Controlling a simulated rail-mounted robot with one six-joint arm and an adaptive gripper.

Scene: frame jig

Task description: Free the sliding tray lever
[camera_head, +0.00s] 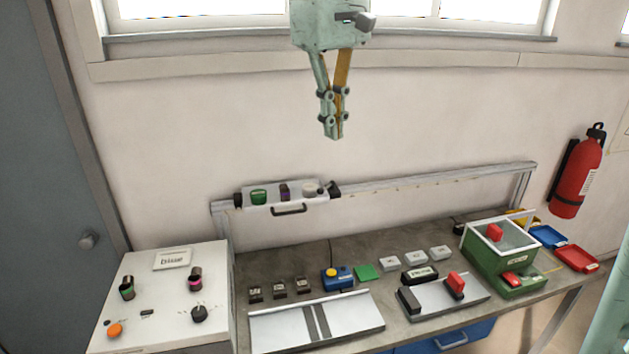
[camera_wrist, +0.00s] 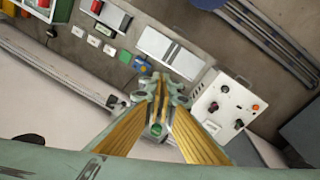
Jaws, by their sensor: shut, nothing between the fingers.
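A small white tray (camera_head: 268,203) sits on the grey rail behind the workbench, toward its left end. It carries a green item (camera_head: 258,196), a dark purple item (camera_head: 285,191) and a pale round item (camera_head: 309,190). A dark handle (camera_head: 289,210) is on its front, and a black part (camera_head: 334,188), possibly the lever, is at its right end. My gripper (camera_head: 333,135) is shut and empty, pointing down, high above the bench and apart from the tray. In the wrist view, my gripper (camera_wrist: 160,82) hides most of the tray; only a green item shows between the fingers.
A white control panel (camera_head: 170,324) with knobs stands at left. The bench (camera_head: 388,308) holds a blue box with a yellow button (camera_head: 337,279), several small blocks, and a green box (camera_head: 489,252) at right. A red extinguisher (camera_head: 577,177) hangs on the wall. Air around my gripper is clear.

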